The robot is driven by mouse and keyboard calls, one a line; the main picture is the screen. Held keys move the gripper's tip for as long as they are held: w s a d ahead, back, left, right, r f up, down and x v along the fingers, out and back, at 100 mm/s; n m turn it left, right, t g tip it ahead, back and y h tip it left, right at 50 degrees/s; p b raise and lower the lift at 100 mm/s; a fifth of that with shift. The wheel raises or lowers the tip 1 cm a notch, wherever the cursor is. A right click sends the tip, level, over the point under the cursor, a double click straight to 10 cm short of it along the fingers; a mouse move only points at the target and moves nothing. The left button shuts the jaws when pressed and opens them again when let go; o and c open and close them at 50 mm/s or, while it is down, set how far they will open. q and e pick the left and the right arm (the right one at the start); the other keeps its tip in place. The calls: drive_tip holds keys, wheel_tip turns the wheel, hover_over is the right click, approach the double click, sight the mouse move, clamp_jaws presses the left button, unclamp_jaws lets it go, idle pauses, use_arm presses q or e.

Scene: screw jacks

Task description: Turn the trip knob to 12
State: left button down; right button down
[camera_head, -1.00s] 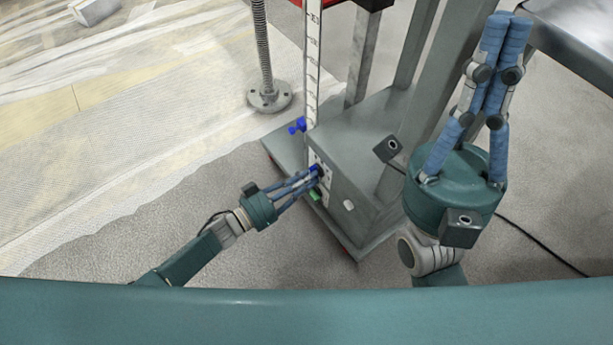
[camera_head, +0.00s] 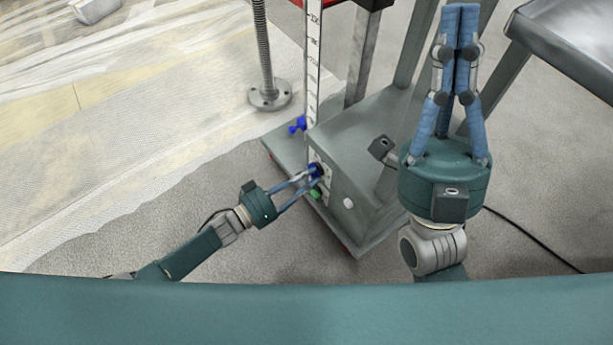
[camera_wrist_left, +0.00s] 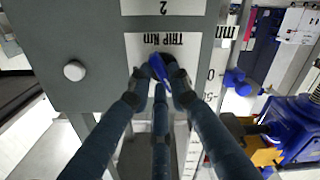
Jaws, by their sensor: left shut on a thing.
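The trip knob (camera_head: 314,170) is a small blue-topped knob on the face of the grey housing (camera_head: 352,160). In the left wrist view the trip knob (camera_wrist_left: 158,68) has a blue bar across a dark round body, beside a white label (camera_wrist_left: 148,48) reading TRIP, seen upside down. My left gripper (camera_head: 309,176) has its fingers closed around the knob. They also show in the left wrist view (camera_wrist_left: 156,82) and hide part of it and its scale. My right gripper (camera_head: 458,15) is raised at the right, fingers together and empty.
A white vertical scale (camera_head: 314,60) rises from the housing, with a blue screw (camera_head: 297,124) beside it. A green part (camera_head: 315,192) sits just below the knob. A white button (camera_head: 348,203) is on the housing. A threaded rod on a round foot (camera_head: 268,95) stands behind.

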use_arm(q)
drive_tip(key=c, duration=1.6)
unclamp_jaws()
drive_tip(key=v, duration=1.2)
drive_tip(key=shift+a, duration=0.1)
